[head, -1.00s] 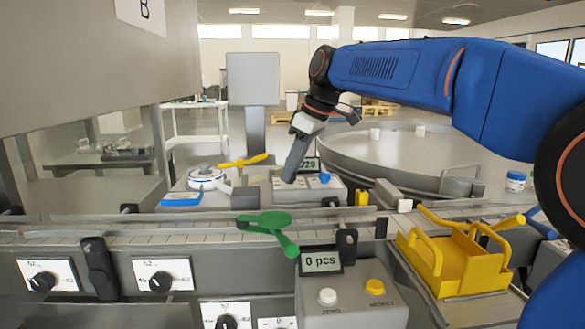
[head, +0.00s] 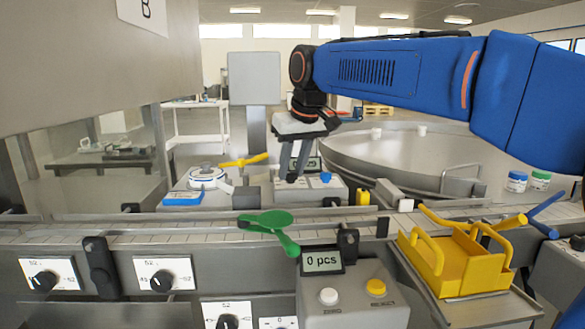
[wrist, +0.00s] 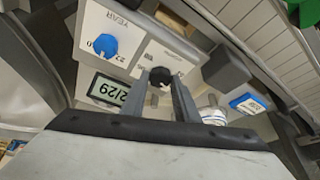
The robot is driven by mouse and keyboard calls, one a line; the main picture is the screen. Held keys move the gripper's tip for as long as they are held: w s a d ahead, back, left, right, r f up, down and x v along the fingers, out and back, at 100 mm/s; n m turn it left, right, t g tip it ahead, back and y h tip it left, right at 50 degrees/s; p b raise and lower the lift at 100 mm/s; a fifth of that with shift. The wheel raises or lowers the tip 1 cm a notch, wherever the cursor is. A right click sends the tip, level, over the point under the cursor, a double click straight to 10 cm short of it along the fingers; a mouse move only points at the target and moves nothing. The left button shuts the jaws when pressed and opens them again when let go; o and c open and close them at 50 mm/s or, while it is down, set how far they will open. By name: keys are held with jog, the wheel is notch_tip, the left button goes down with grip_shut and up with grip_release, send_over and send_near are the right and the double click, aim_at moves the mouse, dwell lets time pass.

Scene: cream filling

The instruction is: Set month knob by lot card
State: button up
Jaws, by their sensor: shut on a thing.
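The dark month knob (wrist: 160,75) sits on a white plate beside the blue year knob (wrist: 103,46). In the wrist view my gripper (wrist: 162,84) is shut on the dark knob, its two fingers on either side of it. In the head view my gripper (head: 292,178) points down onto the control box (head: 337,196) behind the conveyor; the blue knob (head: 326,178) is to its right. The display (wrist: 107,91) shows digits ending in "29"; its first digits are hard to read. I cannot make out a lot card in either view.
A white and blue round device (head: 205,178) and a yellow lever stand left of the control box. A green paddle (head: 268,221) lies over the conveyor. A counter box (head: 350,300) reads "0 pcs". A yellow tray (head: 465,265) is at right.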

dwell(0.3)
jog(key=o, duration=1.1)
jog(key=shift+c, duration=0.2)
jog(key=shift+r, duration=0.1)
jog(key=v, duration=1.7)
jog(key=shift+s, duration=0.2)
jog(key=shift+s, duration=0.1)
